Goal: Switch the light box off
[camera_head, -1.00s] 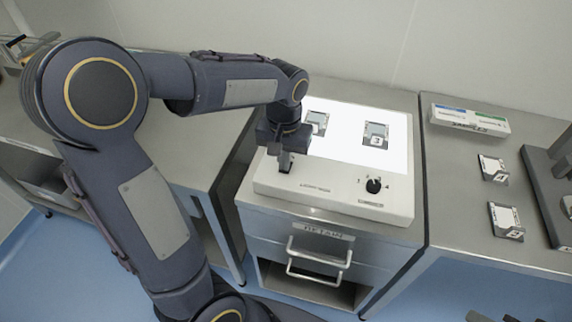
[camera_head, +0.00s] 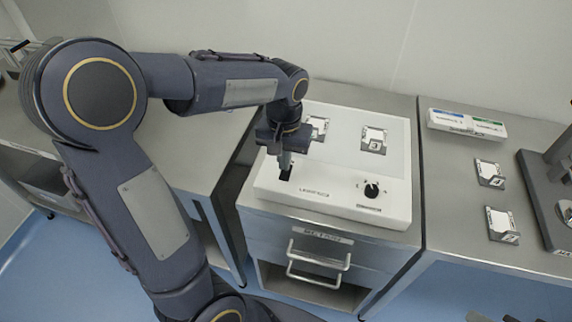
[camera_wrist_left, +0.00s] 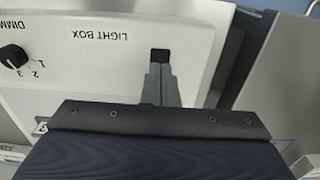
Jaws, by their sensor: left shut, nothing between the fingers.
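The light box (camera_head: 330,199) is a white panel on a metal cabinet. Its upper surface is now dull white, not glowing. A small black switch (camera_head: 284,174) sits at the left of its front strip; it also shows in the left wrist view (camera_wrist_left: 160,55). A black dimmer knob (camera_head: 371,190) is at the right of the strip. My left gripper (camera_head: 285,163) is shut and empty, its fingertips just over the switch; I cannot tell whether they touch it. In the left wrist view the shut fingers (camera_wrist_left: 161,82) point at the switch. My right gripper is not in view.
Two small sample cards lie on the box, one (camera_head: 374,140) in the open and one (camera_head: 318,128) beside my left wrist. A sample tray (camera_head: 467,124) and more cards (camera_head: 502,224) lie on the right bench. A drawer handle (camera_head: 318,262) juts out below the box.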

